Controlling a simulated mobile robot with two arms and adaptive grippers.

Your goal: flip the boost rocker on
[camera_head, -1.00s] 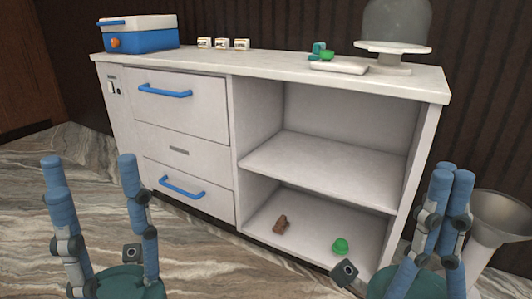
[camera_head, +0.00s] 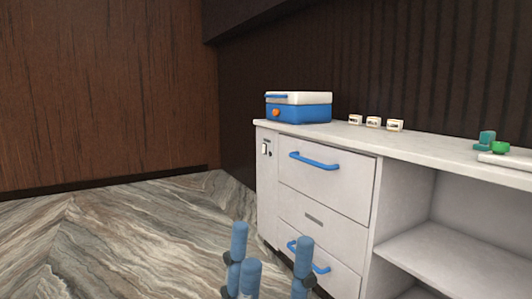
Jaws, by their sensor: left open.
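A small white rocker switch (camera_head: 264,147) sits on the narrow panel at the left end of the counter front. It has a small dark mark beside it, and I cannot tell which way it is tipped. My left gripper (camera_head: 272,244) is in the lower middle of the view with its blue fingers spread and nothing between them. In the picture it is below the switch and overlaps the lower drawer. My right gripper is out of view.
The white counter (camera_head: 330,190) has blue drawer handles (camera_head: 314,161) and open shelves at right. A blue-and-white box (camera_head: 298,108) and three small labelled blocks (camera_head: 373,122) stand on top. The marble-patterned floor (camera_head: 130,235) to the left is clear.

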